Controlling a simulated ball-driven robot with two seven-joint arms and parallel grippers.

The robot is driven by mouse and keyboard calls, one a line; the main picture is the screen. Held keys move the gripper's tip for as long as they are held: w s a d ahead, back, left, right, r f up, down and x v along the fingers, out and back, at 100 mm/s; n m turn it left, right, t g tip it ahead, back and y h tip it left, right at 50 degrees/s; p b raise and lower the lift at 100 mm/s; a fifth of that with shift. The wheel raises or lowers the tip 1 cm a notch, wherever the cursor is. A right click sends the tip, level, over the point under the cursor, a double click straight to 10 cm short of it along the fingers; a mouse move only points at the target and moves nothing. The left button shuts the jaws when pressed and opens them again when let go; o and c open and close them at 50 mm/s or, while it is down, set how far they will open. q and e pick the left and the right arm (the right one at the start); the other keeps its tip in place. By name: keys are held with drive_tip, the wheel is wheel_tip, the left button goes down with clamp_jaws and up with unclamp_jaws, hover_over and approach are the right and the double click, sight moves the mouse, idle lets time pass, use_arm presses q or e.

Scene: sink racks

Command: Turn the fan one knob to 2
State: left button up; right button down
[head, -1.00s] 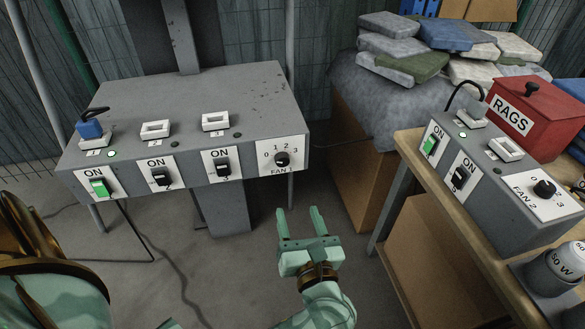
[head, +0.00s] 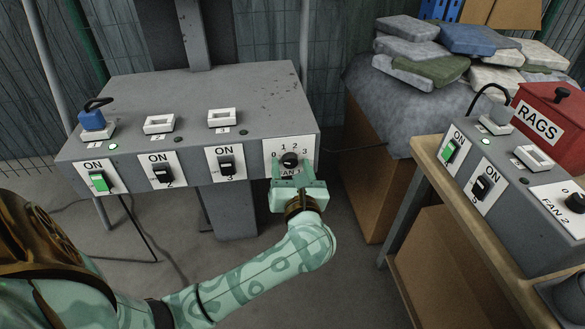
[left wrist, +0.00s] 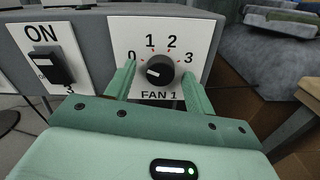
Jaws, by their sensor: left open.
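The fan one knob (head: 290,160) is a black round knob on a white plate marked 0 to 3, on the front right of the grey box. It also shows in the left wrist view (left wrist: 160,70), where its white mark points left, toward the 0 side. My left gripper (head: 291,172) is open, just in front of the plate. In the left wrist view its two fingers (left wrist: 158,85) stand apart on the left and right of the knob, with gaps to it. The FAN 1 label is partly hidden in the head view. My right gripper is not in view.
Switch 3 (head: 226,166) sits left of the fan one plate. Switch 1 (head: 99,181) glows green. A second grey box with the fan two knob (head: 576,202) stands on a wooden bench at the right. A cardboard box (head: 372,170) is right of the first box.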

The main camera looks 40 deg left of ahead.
use_arm(q)
drive_tip(key=c, duration=1)
